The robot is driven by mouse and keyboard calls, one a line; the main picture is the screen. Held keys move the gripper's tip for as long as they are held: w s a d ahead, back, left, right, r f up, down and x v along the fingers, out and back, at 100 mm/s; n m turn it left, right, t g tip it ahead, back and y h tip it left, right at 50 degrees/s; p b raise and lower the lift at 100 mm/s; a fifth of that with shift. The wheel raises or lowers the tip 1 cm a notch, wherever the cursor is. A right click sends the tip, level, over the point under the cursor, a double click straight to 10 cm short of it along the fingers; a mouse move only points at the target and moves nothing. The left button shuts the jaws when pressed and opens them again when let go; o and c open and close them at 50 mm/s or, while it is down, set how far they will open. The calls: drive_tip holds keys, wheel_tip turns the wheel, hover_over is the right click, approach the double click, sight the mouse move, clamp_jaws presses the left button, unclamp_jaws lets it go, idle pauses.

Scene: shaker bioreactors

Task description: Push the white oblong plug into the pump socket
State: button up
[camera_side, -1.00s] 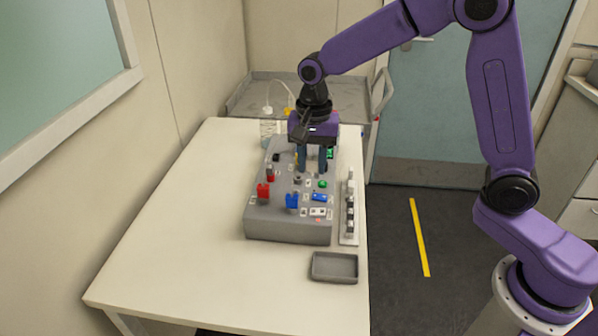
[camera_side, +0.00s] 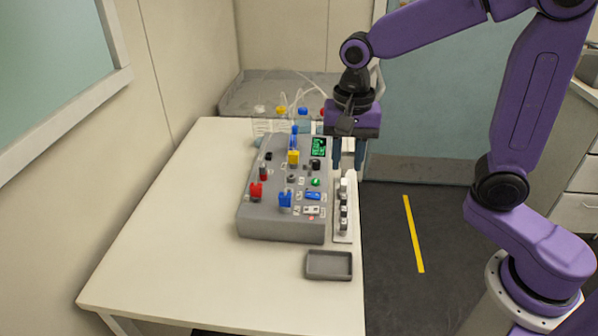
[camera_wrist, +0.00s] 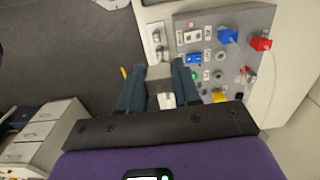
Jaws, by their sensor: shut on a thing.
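My gripper (camera_side: 348,165) is above the far end of a narrow plug rack (camera_side: 343,238), to the right of the grey console. In the wrist view my gripper (camera_wrist: 160,92) has its fingers closed on the white oblong plug (camera_wrist: 166,101), whose pale end shows between them beside a grey block. I cannot tell in the side view whether the plug is clear of the rack. The grey console (camera_side: 275,231) has several sockets and labels on top; I cannot tell which is the pump socket.
Red (camera_side: 256,190), blue (camera_side: 285,200) and yellow (camera_side: 293,157) connectors stand on the console. An empty dark tray (camera_side: 329,277) lies in front. Tubed bottles stand behind. The table's left side is clear.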

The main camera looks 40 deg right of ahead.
idle(0.3)
drive_tip(key=w+a+f, duration=0.1)
drive_tip(key=w+f, duration=0.2)
drive_tip(key=w, duration=0.7)
hover_over(291, 167)
drive_tip(key=s+a, duration=0.3)
drive_tip(key=s, duration=0.1)
drive_tip(key=shift+f, duration=4)
drive_tip(key=shift+f, duration=1.05)
drive_tip(key=o, duration=1.1)
drive_tip(key=shift+o, duration=0.2)
drive_tip(key=shift+r, duration=0.1)
wheel_tip(291, 167, up, 17)
drive_tip(key=shift+r, duration=0.15)
